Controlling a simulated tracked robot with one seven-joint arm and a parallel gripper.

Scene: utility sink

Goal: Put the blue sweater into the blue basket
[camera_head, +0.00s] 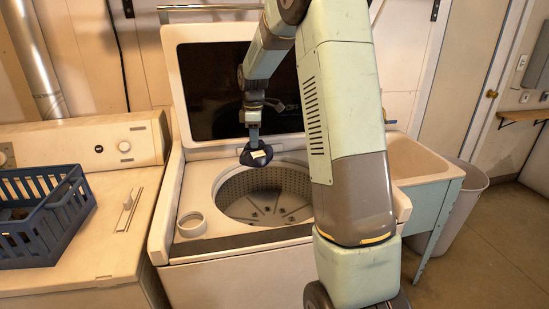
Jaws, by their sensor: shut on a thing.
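The blue sweater (256,159) is a small dark navy bundle with a pale patch on top. My gripper (255,147) is shut on it and holds it above the washer's open drum, near the back left of the opening. The fingertips are partly hidden by the cloth. The blue basket (38,238) is a slatted plastic basket on top of the dryer at the far left. Something dark lies inside it, too unclear to name.
The top-load washer (230,249) stands in the middle with its lid (215,90) raised behind the drum. A utility sink (425,165) and a grey bin (464,200) stand at the right. My arm hides part of the washer.

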